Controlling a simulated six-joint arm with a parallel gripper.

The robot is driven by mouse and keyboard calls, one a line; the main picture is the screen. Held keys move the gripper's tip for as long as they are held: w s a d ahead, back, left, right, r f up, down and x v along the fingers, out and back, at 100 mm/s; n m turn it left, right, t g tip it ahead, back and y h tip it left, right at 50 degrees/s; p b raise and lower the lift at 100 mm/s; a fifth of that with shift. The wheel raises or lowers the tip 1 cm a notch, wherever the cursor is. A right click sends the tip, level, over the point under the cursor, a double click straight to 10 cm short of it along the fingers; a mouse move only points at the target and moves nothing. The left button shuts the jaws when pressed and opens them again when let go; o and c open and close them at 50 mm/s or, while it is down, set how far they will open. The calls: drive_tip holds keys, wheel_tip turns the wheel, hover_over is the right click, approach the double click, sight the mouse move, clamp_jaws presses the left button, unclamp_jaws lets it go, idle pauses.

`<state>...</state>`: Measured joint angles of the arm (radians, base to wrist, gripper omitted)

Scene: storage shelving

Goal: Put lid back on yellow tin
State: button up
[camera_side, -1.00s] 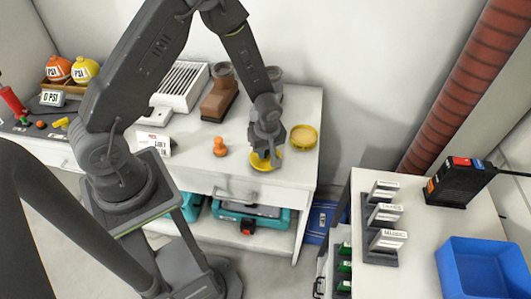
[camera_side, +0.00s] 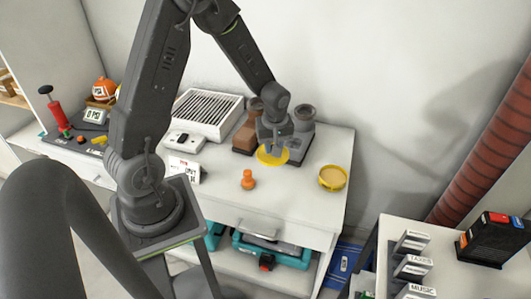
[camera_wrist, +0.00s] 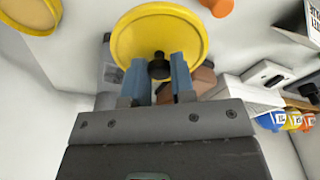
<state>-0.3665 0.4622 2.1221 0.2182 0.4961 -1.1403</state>
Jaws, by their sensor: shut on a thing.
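My gripper (camera_side: 273,148) is shut on the dark knob of the yellow lid (camera_side: 265,158) and holds it over the white table. In the wrist view the gripper (camera_wrist: 160,70) has both blue-grey fingers around the knob, and the lid (camera_wrist: 185,35) spreads out beyond them. The yellow tin (camera_side: 333,179) stands upright at the right side of the table, to the right of the lid and apart from it. The tin (camera_wrist: 28,14) also shows in the top left corner of the wrist view, partly cut off.
An orange knobbed object (camera_side: 248,180) stands left of the tin near the front. A brown block (camera_side: 247,132), a grey cylinder (camera_side: 304,117) and a white ribbed box (camera_side: 207,115) stand behind. The table between lid and tin looks clear.

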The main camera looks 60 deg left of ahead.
drive_tip(key=w+d+m, duration=0.2)
drive_tip(key=w+d, duration=0.3)
drive_tip(key=w, duration=0.3)
drive_tip(key=w+d+m, duration=0.1)
drive_tip(key=w+d, duration=0.3)
drive_tip(key=w, duration=0.5)
drive_tip(key=shift+d+f, duration=0.2)
drive_tip(key=shift+f, duration=3.35)
drive_tip(key=shift+f, duration=0.2)
drive_tip(key=o, duration=1.5)
drive_tip(key=shift+c, duration=0.2)
wheel_tip(320, 180, up, 7)
